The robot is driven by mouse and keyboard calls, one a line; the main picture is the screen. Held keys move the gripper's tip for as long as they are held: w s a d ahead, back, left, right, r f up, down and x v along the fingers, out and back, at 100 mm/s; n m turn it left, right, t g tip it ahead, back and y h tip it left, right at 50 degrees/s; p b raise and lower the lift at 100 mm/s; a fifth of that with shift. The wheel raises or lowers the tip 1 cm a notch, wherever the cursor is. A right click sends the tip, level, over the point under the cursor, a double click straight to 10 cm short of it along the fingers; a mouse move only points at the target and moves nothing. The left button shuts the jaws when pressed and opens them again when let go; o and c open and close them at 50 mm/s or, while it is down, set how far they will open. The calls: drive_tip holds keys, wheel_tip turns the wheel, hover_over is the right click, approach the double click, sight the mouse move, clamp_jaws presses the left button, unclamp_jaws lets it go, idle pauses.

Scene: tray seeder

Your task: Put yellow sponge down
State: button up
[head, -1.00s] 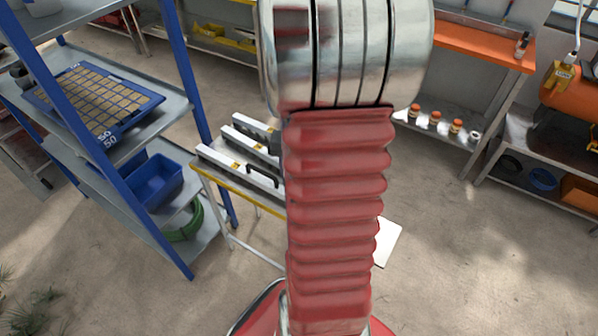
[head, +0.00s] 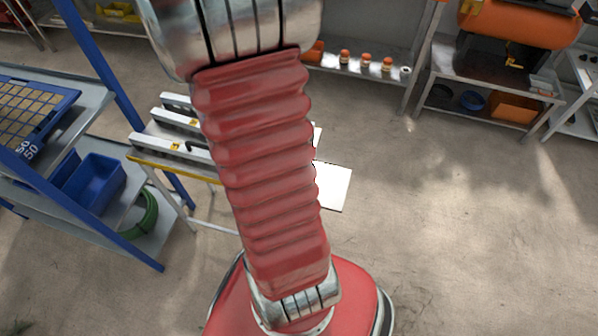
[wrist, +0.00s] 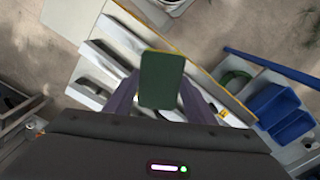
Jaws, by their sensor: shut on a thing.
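The sponge (wrist: 161,78) shows in the wrist view as a dark green pad with a thin yellowish edge. My gripper (wrist: 160,92) is shut on it, with one finger at each side. The sponge is held above a table (wrist: 205,70) with long white and grey parts. That table (head: 172,170) also shows in the head view, partly behind my red arm. The gripper and sponge are out of sight in the head view. The sponge's far face is hidden.
A blue-framed shelf at left holds a seed tray (head: 22,108), a blue bin (head: 95,182) and a green hose coil (head: 145,212). A steel bench (head: 490,85) with an orange tank (head: 520,22) stands at the back right. The floor at right is clear.

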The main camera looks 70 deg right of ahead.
drive_tip(key=w+a+r+n, duration=0.1)
drive_tip(key=w+a+n, duration=0.2)
drive_tip(key=w+a, duration=0.45)
drive_tip(key=w+a+n, duration=0.3)
drive_tip(key=w+a, duration=0.2)
drive_tip(key=w, duration=0.5)
drive_tip(key=w+a+n, duration=0.2)
drive_tip(key=w+a, duration=0.2)
drive_tip(key=a, duration=0.4)
drive_tip(key=w+a+n, duration=0.2)
drive_tip(key=w+a, duration=0.2)
drive_tip(key=a, duration=0.4)
drive_tip(key=shift+w+a+r+n, duration=0.25)
drive_tip(key=shift+w+r+n, duration=0.05)
drive_tip(key=shift+n, duration=0.1)
drive_tip(key=shift+s, duration=0.2)
